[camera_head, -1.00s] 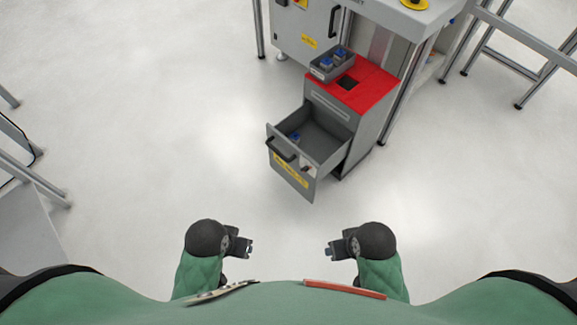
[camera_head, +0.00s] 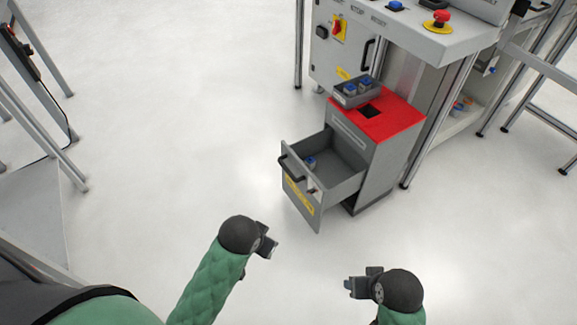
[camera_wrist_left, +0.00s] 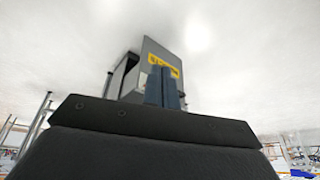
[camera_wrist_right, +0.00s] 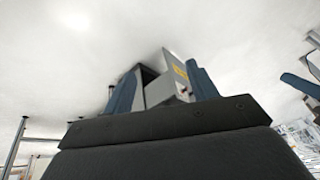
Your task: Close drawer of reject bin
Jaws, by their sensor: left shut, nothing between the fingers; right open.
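The reject bin (camera_head: 385,165) is a grey cabinet with a red top and a hole in it. Its drawer (camera_head: 303,203) is pulled out toward the lower left, with a black handle (camera_head: 290,169) and a yellow label on the front. A small blue-topped item (camera_head: 311,162) lies inside. My left gripper (camera_head: 274,247) is shut and empty, below and left of the drawer front, apart from it. My right gripper (camera_head: 350,287) is open and empty, below the drawer. The drawer front also shows in the left wrist view (camera_wrist_left: 160,52) and right wrist view (camera_wrist_right: 176,75).
A grey tray (camera_head: 352,97) with blue-capped items sits on the bin's top. A machine cabinet (camera_head: 336,55) and worktable (camera_head: 440,40) stand behind. Metal frames (camera_head: 45,110) stand at the left. The floor around the drawer is clear.

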